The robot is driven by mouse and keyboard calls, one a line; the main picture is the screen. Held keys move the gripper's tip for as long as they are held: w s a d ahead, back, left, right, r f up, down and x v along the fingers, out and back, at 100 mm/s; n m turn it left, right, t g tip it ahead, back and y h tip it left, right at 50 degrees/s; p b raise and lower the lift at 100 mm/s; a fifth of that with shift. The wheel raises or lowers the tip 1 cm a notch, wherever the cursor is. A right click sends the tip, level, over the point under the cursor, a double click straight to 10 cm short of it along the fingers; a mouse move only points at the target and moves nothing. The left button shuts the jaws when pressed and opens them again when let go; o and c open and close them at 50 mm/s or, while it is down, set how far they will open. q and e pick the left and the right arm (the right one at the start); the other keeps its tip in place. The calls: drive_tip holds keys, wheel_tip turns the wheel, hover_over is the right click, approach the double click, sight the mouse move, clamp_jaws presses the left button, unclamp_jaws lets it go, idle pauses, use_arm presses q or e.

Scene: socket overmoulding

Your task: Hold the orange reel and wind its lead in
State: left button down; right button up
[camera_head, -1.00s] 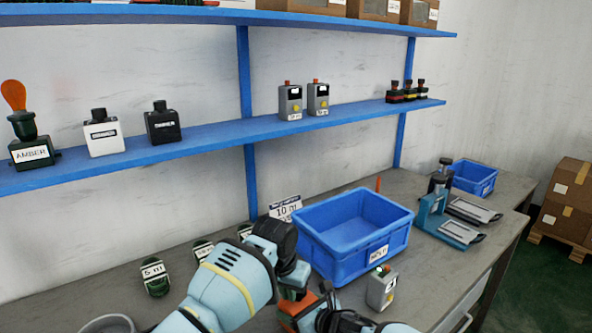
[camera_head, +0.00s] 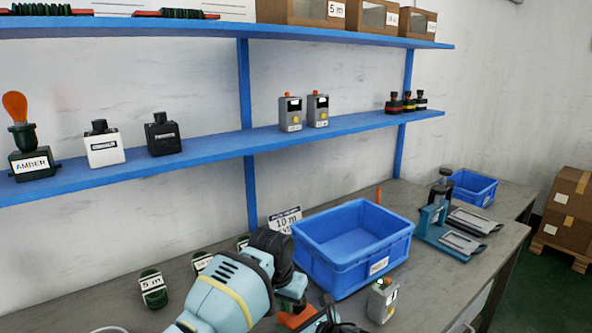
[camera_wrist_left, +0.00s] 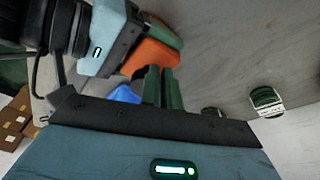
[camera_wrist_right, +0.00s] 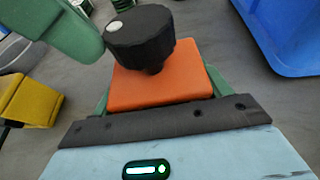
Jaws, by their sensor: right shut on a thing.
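The orange reel (camera_wrist_right: 155,88) sits between the green fingers of my right gripper (camera_wrist_right: 158,95), which is shut on it. A black round knob (camera_wrist_right: 140,35) stands up from the reel's far end. In the head view the reel (camera_head: 297,318) is at the bottom edge, partly hidden by my arms. My left gripper (camera_wrist_left: 162,88) has its green fingers together, with nothing visible between them, close to the reel (camera_wrist_left: 150,58). A green finger shows beside the knob in the right wrist view; whether it touches is unclear. The lead cannot be made out.
A blue bin (camera_head: 345,270) stands behind my grippers, with a grey tester (camera_head: 382,300) in front of it. Green labelled reels (camera_head: 153,288) lie at left on the bench. A blue press fixture (camera_head: 440,220) stands at right. A blue shelf (camera_head: 210,153) spans the wall.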

use_arm(q)
drive_tip(key=shift+a+r, duration=0.2)
drive_tip(key=shift+a, duration=0.05)
drive_tip(key=v, duration=0.5)
drive_tip(key=shift+w+d+r, duration=0.3)
drive_tip(key=shift+w+r, duration=0.05)
drive_tip(key=shift+s+d+f, duration=0.25)
drive_tip(key=shift+d+f, duration=0.25)
drive_tip(key=shift+f, duration=0.5)
drive_tip(key=shift+s+d+f, duration=0.25)
drive_tip(key=shift+d+f, duration=0.2)
drive_tip(key=shift+f, duration=0.5)
drive_tip(key=shift+s+d+f, duration=0.25)
drive_tip(key=shift+d+f, duration=0.25)
drive_tip(key=shift+f, duration=0.5)
drive_tip(key=shift+w+a, duration=0.1)
drive_tip(key=shift+w, duration=0.55)
drive_tip(key=shift+w+a, duration=0.1)
drive_tip(key=shift+a, duration=0.3)
drive_tip(key=shift+w+a, duration=0.15)
drive_tip(key=shift+a, duration=0.2)
